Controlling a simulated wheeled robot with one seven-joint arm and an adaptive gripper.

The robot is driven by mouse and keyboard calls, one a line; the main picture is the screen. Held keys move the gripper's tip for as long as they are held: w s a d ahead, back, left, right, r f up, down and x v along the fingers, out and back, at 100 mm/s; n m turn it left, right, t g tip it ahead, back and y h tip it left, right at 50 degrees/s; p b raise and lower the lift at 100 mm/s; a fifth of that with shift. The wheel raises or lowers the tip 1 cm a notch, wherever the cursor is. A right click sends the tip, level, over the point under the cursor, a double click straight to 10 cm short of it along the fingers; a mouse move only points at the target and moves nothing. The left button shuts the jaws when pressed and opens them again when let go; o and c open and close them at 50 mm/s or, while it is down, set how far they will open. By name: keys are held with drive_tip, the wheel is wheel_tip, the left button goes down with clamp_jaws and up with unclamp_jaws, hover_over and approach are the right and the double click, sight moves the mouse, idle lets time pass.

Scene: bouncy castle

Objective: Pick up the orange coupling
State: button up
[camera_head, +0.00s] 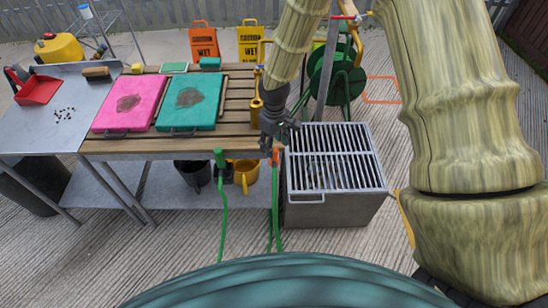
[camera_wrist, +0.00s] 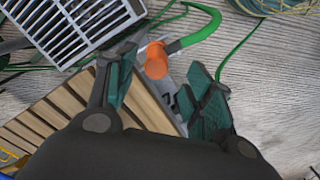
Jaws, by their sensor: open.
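The orange coupling (camera_head: 276,154) sits at the front right corner of the slatted wooden table, beside the metal grate box, with a green hose (camera_head: 273,205) hanging below it. In the wrist view the coupling (camera_wrist: 156,60) appears as a short orange cylinder, with the green hose (camera_wrist: 200,35) curving off to the upper right. My gripper (camera_head: 279,140) is just above the coupling in the head view. In the wrist view my gripper (camera_wrist: 163,82) is open, its two teal-padded fingers spread with the coupling showing in the gap ahead of them. Nothing is held.
The grate box (camera_head: 335,158) stands close at right. A second green hose end (camera_head: 220,158) hangs at the table's front edge. Pink (camera_head: 130,104) and teal (camera_head: 191,102) panels lie on the wooden table (camera_head: 110,146). A yellow watering can (camera_head: 246,172) is on the shelf below.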

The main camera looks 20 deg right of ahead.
sight(274, 162)
drive_tip(key=shift+w+d+f+p, duration=0.1)
drive_tip(key=shift+f+p, duration=0.45)
drive_tip(key=shift+f, duration=0.75)
drive_tip(key=shift+w+f+p, duration=0.1)
drive_tip(key=shift+f+p, duration=0.45)
drive_tip(key=shift+f, duration=0.75)
drive_tip(key=c, duration=1)
